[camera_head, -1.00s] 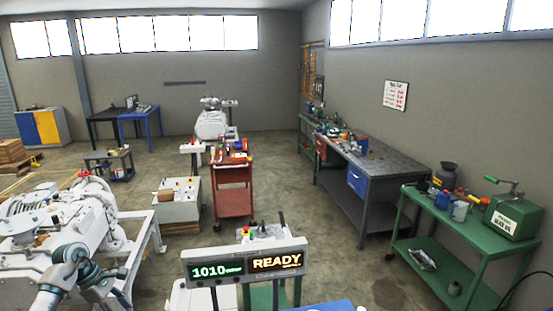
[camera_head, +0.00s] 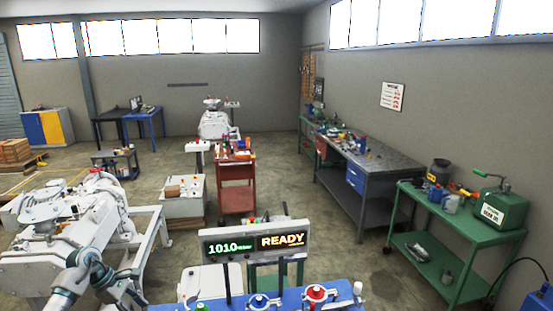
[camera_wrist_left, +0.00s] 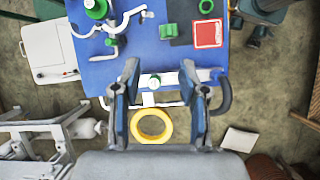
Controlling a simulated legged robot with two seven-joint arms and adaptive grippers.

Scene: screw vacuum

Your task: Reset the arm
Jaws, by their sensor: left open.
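My left arm comes in at the lower left of the head view, with its gripper (camera_head: 125,289) near the bottom edge, left of the blue bench (camera_head: 375,299). In the left wrist view the two fingers of my left gripper (camera_wrist_left: 157,95) are spread apart, with nothing held between them. A yellow ring (camera_wrist_left: 136,126) shows between the fingers, below the edge of the blue bench top (camera_wrist_left: 130,66); I cannot tell its distance from them. My right gripper is not in view.
A display reading READY (camera_head: 282,240) stands over the blue bench. White machinery (camera_head: 95,215) is close to my left arm. The wrist view shows green fittings (camera_wrist_left: 97,9) and a red square (camera_wrist_left: 207,34) on the bench. A green table (camera_head: 470,225) stands at right.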

